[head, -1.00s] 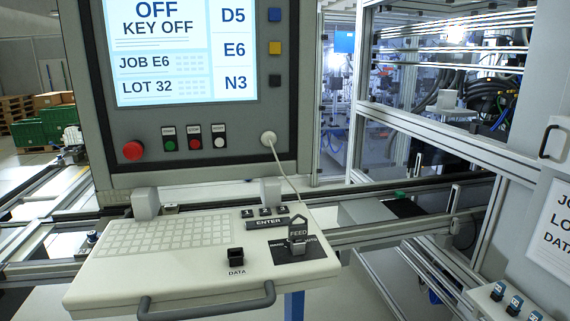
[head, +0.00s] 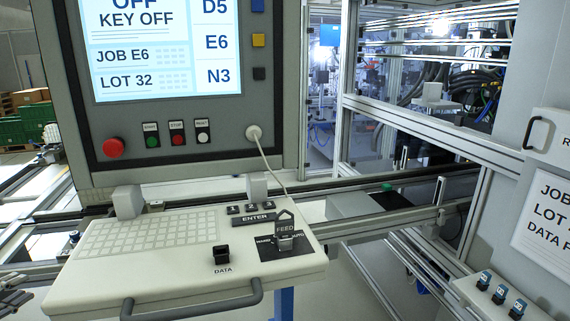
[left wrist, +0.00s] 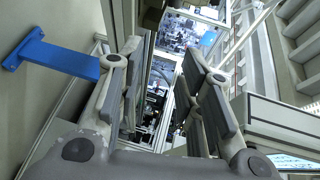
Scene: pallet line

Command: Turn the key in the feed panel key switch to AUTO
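The feed panel key switch (head: 287,254) is on a black plate at the right end of the white console desk, with a label at each side, the right one reading AUTO. The screen (head: 165,50) reads OFF, KEY OFF. My left gripper (head: 12,294) shows only partly at the lower left edge of the head view, well left of the switch. In the left wrist view its two fingers (left wrist: 165,88) are spread apart with nothing between them. My right gripper is not in view.
A handle (head: 192,303) runs along the desk's front edge. A black DATA socket (head: 222,254) sits left of the switch. A white cable (head: 270,160) hangs from the panel toward the desk. A blue bracket (left wrist: 55,58) is close to my left gripper in the wrist view.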

